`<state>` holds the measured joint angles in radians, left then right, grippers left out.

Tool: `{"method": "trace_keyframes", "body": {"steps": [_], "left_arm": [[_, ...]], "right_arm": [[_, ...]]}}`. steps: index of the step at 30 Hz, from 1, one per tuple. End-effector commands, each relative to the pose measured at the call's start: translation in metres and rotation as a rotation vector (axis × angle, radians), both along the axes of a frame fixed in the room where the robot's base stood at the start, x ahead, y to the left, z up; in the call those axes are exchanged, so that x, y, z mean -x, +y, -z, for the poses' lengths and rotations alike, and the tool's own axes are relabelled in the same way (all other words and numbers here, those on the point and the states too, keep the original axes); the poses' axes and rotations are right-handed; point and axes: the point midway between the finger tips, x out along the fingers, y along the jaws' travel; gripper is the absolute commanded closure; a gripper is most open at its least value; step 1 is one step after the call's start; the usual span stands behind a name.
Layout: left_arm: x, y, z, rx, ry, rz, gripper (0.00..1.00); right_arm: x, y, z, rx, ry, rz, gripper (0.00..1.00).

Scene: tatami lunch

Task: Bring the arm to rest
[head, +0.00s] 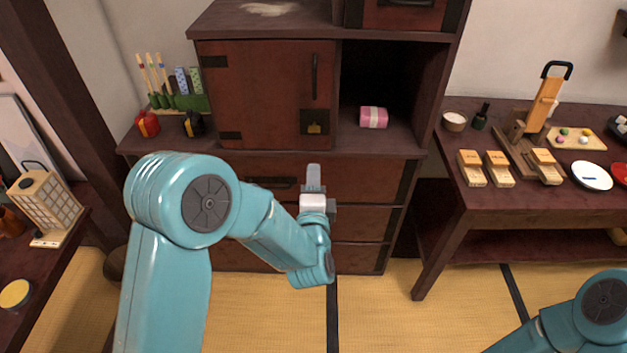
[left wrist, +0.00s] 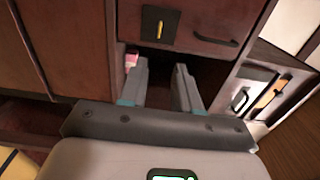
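My left arm is bent, with its teal links across the left half of the head view. My left gripper (head: 313,180) is in front of the drawers of the dark red cabinet (head: 371,182), below the open compartment. In the left wrist view my left gripper (left wrist: 163,82) has its two grey fingers apart, with nothing between them. My right arm shows only as a teal joint and link at the bottom right of the head view. Its gripper is out of the picture.
A pink wrapped box (head: 373,117) sits in the open compartment, beside a closed door (head: 268,95). A side table (head: 462,203) with wooden blocks, dishes and a tilted wooden stand is on the right. A lantern (head: 45,205) is at left. Tatami floor (head: 375,310) is clear in front.

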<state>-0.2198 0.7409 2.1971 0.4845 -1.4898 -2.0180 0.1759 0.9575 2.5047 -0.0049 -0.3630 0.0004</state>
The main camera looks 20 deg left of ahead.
Motion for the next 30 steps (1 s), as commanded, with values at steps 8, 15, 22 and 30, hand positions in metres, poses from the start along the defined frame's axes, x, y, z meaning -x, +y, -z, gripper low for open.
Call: {"method": "trace_keyframes", "body": {"steps": [8,15,22,30], "left_arm": [[0.0,0.001,0.0,0.0,0.001,-0.002,0.68],[0.019,0.06,0.057,-0.005,0.19,-0.076,0.68],[0.113,0.035,0.195,0.681,0.639,-0.042,0.68],[0.25,-0.031,0.25,1.462,1.075,-0.506,0.68]], "right_arm": [[0.0,0.0,0.0,0.0,0.0,0.0,0.57],[0.0,0.0,-0.026,0.0,0.0,0.0,0.57],[0.0,0.0,-0.042,0.0,0.0,0.0,0.57],[0.0,0.0,-0.044,0.0,0.0,0.0,0.57]]}}
